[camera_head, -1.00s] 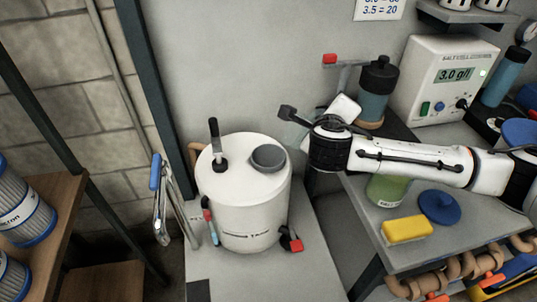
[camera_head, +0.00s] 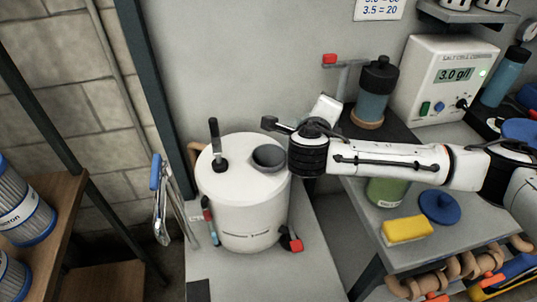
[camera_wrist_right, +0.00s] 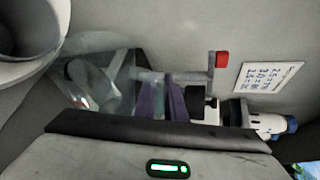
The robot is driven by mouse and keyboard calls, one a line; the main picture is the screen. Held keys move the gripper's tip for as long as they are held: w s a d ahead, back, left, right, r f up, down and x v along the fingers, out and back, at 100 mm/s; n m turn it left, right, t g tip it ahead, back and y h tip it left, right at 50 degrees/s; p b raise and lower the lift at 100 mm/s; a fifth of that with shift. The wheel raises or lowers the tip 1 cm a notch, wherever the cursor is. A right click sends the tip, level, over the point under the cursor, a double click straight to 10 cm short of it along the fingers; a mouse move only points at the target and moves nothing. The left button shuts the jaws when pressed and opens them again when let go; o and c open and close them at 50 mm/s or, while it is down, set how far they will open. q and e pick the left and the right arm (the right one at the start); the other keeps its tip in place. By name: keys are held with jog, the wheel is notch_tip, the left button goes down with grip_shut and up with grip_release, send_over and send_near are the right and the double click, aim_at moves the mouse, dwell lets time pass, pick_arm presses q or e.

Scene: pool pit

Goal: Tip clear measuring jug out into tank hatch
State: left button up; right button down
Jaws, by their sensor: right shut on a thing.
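The white tank (camera_head: 240,205) stands on a low grey surface left of the bench. Its tank hatch is a round grey collar (camera_head: 268,158) on the lid. In the wrist view the hatch (camera_wrist_right: 28,22) is a dark opening at the top left. The clear measuring jug (camera_wrist_right: 92,88) is in my right gripper (camera_wrist_right: 164,100), whose fingers are shut on it. The jug looks tilted and is close beside the hatch, apart from it in the wrist view. My arm hides most of it in the head view. I cannot tell what it holds. My left gripper is out of view.
A black handle (camera_head: 215,140) stands up from the tank lid. The bench holds a dark bottle (camera_head: 376,90), a green container (camera_head: 385,190), a yellow sponge (camera_head: 407,229), a blue lid (camera_head: 440,205) and a salt meter (camera_head: 440,85). A blue-handled tool (camera_head: 158,195) hangs left of the tank.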

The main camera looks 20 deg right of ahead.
aim_at(294, 118)
jog(key=shift+a, duration=0.2)
jog(key=shift+w+a+r+n+h, duration=0.15)
jog(key=shift+w+a+r+n, duration=0.1)
jog(key=shift+a, duration=0.25)
jog(key=shift+w+a+r+n+h, duration=0.15)
jog(key=shift+a+r+n, duration=0.1)
jog(key=shift+a, duration=0.2)
jog(key=shift+a+r, duration=0.2)
jog(key=shift+a, duration=0.25)
jog(key=shift+w+a+r+n+t+h, duration=0.2)
jog(key=shift+a+r+n+h, duration=0.25)
jog(key=shift+a+n, duration=0.3)
jog(key=shift+w+a+r+n+t+h, duration=0.1)
jog(key=shift+w+a+r+n+h, duration=0.15)
jog(key=shift+a+r+n+h, duration=0.35)
dwell(0.9)
jog(key=shift+a+f, duration=0.1)
jog(key=shift+a, duration=0.2)
jog(key=shift+w+a+r+n+t+h, duration=0.1)
jog(key=shift+w+a+n+t, duration=0.05)
jog(key=shift+a+n, duration=0.3)
jog(key=shift+w+a+r+n+t+h, duration=0.1)
jog(key=shift+w+a+n+h, duration=0.05)
jog(key=shift+a+n, duration=0.35)
jog(key=shift+w+a+r+n+t+h, duration=0.15)
jog(key=shift+a+n, duration=0.15)
jog(key=shift+a, duration=0.25)
